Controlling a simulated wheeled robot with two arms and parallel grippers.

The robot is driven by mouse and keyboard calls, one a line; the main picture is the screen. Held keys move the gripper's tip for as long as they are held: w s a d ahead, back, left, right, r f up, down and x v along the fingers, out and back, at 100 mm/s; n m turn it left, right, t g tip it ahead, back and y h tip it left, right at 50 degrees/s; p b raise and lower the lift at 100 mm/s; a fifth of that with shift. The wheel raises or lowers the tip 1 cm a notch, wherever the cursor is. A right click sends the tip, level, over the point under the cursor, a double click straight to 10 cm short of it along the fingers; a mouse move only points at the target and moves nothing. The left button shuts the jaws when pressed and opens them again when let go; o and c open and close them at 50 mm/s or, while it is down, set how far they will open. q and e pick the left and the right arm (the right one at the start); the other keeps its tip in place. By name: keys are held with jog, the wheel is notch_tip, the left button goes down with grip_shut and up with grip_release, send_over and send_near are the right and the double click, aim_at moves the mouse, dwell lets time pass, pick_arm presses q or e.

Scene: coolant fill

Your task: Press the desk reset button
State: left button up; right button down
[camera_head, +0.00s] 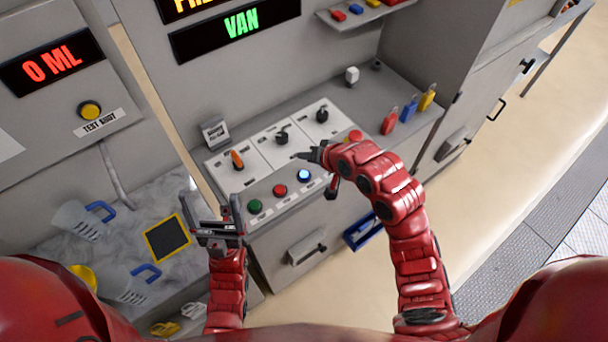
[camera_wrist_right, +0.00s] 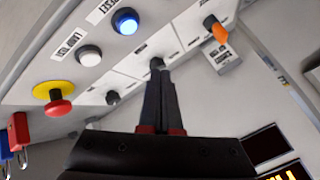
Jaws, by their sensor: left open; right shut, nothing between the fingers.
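The blue lit button (camera_head: 303,175) sits on the desk's front strip, right of the red button (camera_head: 279,190) and green button (camera_head: 255,206). In the right wrist view the blue button (camera_wrist_right: 125,21) is at the top, beside a label that appears to read RESET. My right gripper (camera_head: 303,156) is shut and empty, just beyond the blue button in the head view, apart from it. Its closed fingers (camera_wrist_right: 160,90) point toward a black knob (camera_wrist_right: 157,63) in the wrist view. My left gripper (camera_head: 218,222) is open and empty at the desk's left front corner.
A white button (camera_wrist_right: 90,55) and a red mushroom button (camera_wrist_right: 59,108) on a yellow base are near the blue one. An orange-handled switch (camera_head: 237,160) and black knobs stand on white panels. Coloured padlocks (camera_head: 408,110) are at the right. Jugs (camera_head: 80,219) stand on the left counter.

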aim_at(306, 177)
notch_tip(306, 177, down, 6)
jog(key=b, duration=0.3)
jog(key=shift+f, duration=0.25)
jog(key=shift+f+b, duration=0.15)
jog(key=shift+b, duration=0.15)
dwell(1.4)
jog(key=shift+f, duration=0.25)
jog(key=shift+f+b, duration=0.55)
dwell(0.7)
jog(key=shift+r, duration=0.15)
jog(key=shift+r+p, duration=0.5)
jog(key=shift+r, duration=0.3)
jog(key=shift+r+p, duration=1.35)
jog(key=shift+r, duration=1.2)
